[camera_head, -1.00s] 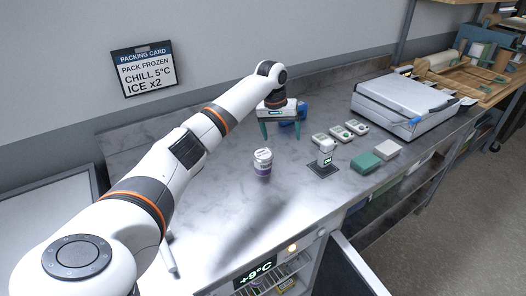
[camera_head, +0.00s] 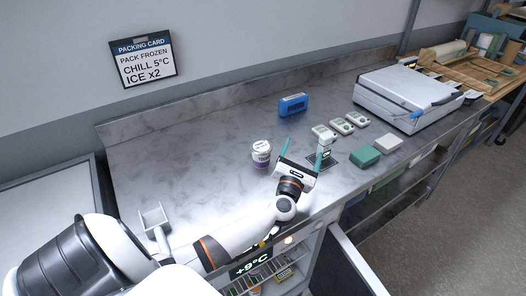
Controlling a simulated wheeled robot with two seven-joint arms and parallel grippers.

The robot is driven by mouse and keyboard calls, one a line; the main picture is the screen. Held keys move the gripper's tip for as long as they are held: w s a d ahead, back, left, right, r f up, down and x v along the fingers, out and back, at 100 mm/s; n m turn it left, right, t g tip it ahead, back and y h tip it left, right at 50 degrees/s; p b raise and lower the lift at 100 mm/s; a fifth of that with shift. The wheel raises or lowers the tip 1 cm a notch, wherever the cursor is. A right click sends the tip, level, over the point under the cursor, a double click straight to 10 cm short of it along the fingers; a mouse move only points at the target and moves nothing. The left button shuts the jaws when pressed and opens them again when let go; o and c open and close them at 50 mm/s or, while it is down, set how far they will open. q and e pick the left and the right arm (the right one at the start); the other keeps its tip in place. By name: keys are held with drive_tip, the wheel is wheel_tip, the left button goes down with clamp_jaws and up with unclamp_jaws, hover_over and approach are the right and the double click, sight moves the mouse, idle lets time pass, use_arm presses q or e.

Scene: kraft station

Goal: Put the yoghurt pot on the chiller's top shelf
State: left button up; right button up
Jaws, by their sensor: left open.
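The yoghurt pot (camera_head: 261,154), white with a purple band, stands upright on the steel worktop. My left gripper (camera_head: 302,149) is open and empty, low over the worktop just right of the pot; its green fingers point toward the back and do not enclose the pot. The chiller (camera_head: 251,266) is under the worktop at the front, with a +9°C display. Its door (camera_head: 357,268) stands open to the right. Wire shelves with a few items show inside; my arm and the worktop edge hide part of the interior. My right gripper is not in view.
A blue block (camera_head: 293,104) lies at the back. Several small pale devices (camera_head: 342,125), a green box (camera_head: 365,157), a pale box (camera_head: 389,143) and a silver case (camera_head: 405,97) stand to the right. A white scoop-like holder (camera_head: 153,218) is at left. The back-left worktop is clear.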

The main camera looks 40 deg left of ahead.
sight(261, 145)
use_arm(q)
drive_tip(key=s+a+f+n+g+y, duration=0.1)
drive_tip(key=s+a+n+g+y, duration=0.1)
drive_tip(key=s+n, duration=0.1)
drive_tip(key=s+a+f+n+g+y, duration=0.2)
drive_tip(key=s, duration=0.1)
drive_tip(key=s+a+f+n+g+y, duration=0.1)
drive_tip(key=s+a+n+g+y, duration=0.1)
drive_tip(key=s+n, duration=0.1)
drive_tip(key=shift+f+n, duration=0.3)
drive_tip(key=shift+f, duration=0.05)
drive_tip(key=b+x, duration=0.1)
drive_tip(key=x, duration=0.5)
drive_tip(key=shift+a+f, duration=0.1)
drive_tip(key=shift+a, duration=0.1)
drive_tip(key=shift+b+x, duration=1.05)
drive_tip(key=shift+x, duration=1.7)
drive_tip(key=c, duration=1.1)
